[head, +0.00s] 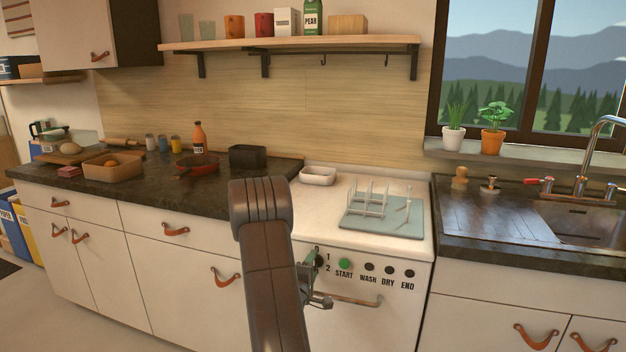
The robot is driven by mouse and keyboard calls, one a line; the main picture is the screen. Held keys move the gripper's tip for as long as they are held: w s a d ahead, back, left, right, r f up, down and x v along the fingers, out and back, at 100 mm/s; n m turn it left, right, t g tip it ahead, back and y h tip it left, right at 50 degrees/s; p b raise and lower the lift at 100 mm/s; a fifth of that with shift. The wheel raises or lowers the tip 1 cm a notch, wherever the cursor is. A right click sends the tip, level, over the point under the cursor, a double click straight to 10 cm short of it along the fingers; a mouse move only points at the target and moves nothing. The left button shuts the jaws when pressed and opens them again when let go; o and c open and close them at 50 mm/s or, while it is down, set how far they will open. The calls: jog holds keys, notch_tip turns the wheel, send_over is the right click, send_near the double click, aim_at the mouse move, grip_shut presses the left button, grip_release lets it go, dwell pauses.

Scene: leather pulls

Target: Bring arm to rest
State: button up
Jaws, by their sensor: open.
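My arm rises in the middle of the head view, bent over in front of the counter and the white appliance. My gripper (318,284) shows only in part past the arm's right side, in front of the left part of the appliance's control panel. It is open, and I see nothing held in it. The arm hides much of its body. The white dishwasher-like appliance (385,310) has a green START button (344,263), several dark buttons and a bar handle (357,300). The gripper looks close to the handle's left end; I cannot tell whether they touch.
A mat with a dish rack (383,222) and a white dish (318,176) sit on the appliance. The dark left counter (120,200) holds a basket (112,166), a red pan (197,165) and a bottle (199,137). A sink (590,225) is at right. Floor shows at lower left.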

jog(key=shift+s, duration=0.1)
jog(key=v, duration=1.4)
jog(key=x, duration=1.4)
jog(key=shift+f, duration=0.1)
jog(key=shift+m+b, duration=0.45)
jog(key=shift+m, duration=0.65)
jog(key=m+b, duration=0.1)
jog(key=m, duration=0.5)
jog(key=m+b, duration=0.1)
jog(key=m, duration=0.2)
jog(key=shift+d+r+m, duration=0.1)
jog(key=shift+r+m, duration=0.1)
jog(key=shift+m, duration=0.1)
jog(key=v, duration=1.1)
jog(key=shift+r, duration=0.15)
